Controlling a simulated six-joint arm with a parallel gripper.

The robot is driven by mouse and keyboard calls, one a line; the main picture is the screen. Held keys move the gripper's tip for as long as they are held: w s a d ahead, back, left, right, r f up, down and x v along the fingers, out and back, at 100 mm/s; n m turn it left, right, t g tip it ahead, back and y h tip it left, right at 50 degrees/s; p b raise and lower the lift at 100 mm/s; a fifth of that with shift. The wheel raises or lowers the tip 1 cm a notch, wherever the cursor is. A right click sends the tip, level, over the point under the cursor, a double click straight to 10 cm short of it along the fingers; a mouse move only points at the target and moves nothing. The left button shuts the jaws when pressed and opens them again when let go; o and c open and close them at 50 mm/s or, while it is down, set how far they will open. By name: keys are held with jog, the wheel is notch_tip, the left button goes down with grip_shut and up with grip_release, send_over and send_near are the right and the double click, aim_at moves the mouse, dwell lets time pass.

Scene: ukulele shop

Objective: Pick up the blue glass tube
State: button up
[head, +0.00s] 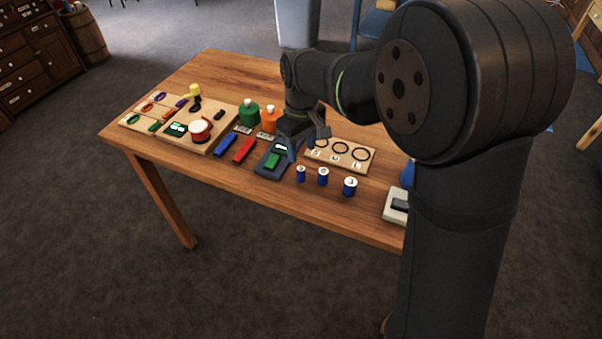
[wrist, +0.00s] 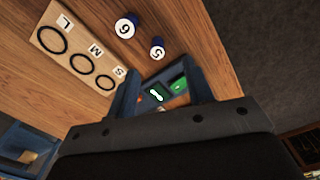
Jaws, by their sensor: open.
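Two show in the wrist view, a larger one (wrist: 126,26) and a smaller one (wrist: 157,48). My gripper (head: 306,142) is low over the table, behind the left cylinder. In the wrist view its fingers (wrist: 161,78) are apart, with no cylinder between them.
A dark blue device (head: 265,168) with a green display sits below my gripper. A wooden ring board (head: 340,163) marked S, M, L lies beside it. Blue (head: 226,145) and red (head: 244,150) bars lie left. A white-grey box (head: 396,204) is near the right edge.

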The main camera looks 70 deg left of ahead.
aim_at(300, 168)
notch_tip(300, 168, down, 5)
jog(key=shift+r, duration=0.1)
jog(key=shift+w+a+f, duration=0.1)
jog(key=shift+a+f, duration=0.1)
jog(key=shift+f, duration=0.7)
jog(key=shift+a+f, duration=0.2)
jog(key=shift+f, duration=0.75)
jog(key=shift+w+a+f, duration=0.1)
jog(key=shift+a+f, duration=0.1)
jog(key=shift+f, duration=0.7)
jog(key=shift+s, duration=0.1)
grip_shut()
